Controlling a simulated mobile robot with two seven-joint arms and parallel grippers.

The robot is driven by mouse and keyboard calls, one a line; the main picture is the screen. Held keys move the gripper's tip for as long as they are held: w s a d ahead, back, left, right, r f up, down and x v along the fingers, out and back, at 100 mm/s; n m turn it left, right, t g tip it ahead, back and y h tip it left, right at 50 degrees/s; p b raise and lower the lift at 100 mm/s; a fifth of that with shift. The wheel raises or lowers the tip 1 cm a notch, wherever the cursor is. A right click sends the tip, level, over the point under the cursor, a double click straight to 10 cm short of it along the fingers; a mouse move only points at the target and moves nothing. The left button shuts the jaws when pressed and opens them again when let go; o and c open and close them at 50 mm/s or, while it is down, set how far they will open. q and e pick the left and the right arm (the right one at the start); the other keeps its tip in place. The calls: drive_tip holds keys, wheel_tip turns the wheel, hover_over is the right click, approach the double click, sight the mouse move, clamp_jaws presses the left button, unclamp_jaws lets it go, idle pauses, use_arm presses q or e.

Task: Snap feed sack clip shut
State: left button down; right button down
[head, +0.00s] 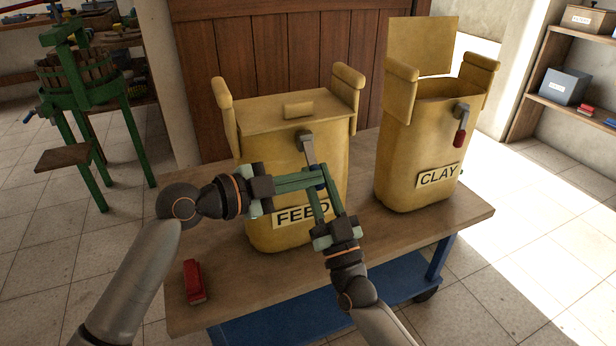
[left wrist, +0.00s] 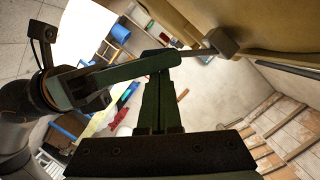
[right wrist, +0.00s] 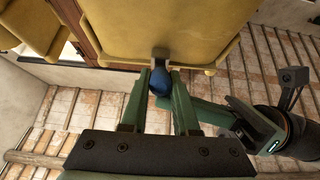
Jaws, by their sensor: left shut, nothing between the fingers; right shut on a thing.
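The yellow feed sack (head: 270,160) stands upright on the table with its flat top closed and a FEED label on its front. Its grey clip (head: 307,147) hangs from the upper front, angled down and outward. The clip's blue end sits between the fingers of my right gripper (head: 320,190), which is shut on it; the blue end (right wrist: 160,82) shows clearly in the right wrist view. My left gripper (head: 316,177) is shut and empty in front of the sack, its fingertips close by the clip and the right fingertips. The fingers partly cover the clip's lower end.
A yellow clay sack (head: 412,140) stands to the right with its flap up and a red-ended clip (head: 460,125). A red object (head: 194,282) lies on the table's (head: 225,265) front left. The front left tabletop is otherwise clear. A green press (head: 85,90) stands behind left.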

drive_tip(key=c, duration=0.9)
unclamp_jaws()
drive_tip(key=shift+a, duration=0.1)
drive_tip(key=shift+c, duration=0.2)
use_arm(q)
drive_tip(key=shift+w+a+f, duration=0.1)
drive_tip(key=shift+w+f, duration=0.15)
drive_tip(key=shift+f, duration=0.2)
use_arm(e)
drive_tip(key=shift+o, duration=1.4)
drive_tip(key=shift+r, duration=0.15)
drive_tip(key=shift+s+y, duration=0.1)
drive_tip(key=shift+y, duration=0.2)
use_arm(q)
drive_tip(key=shift+r, duration=0.1)
use_arm(e)
drive_tip(key=shift+r, duration=0.1)
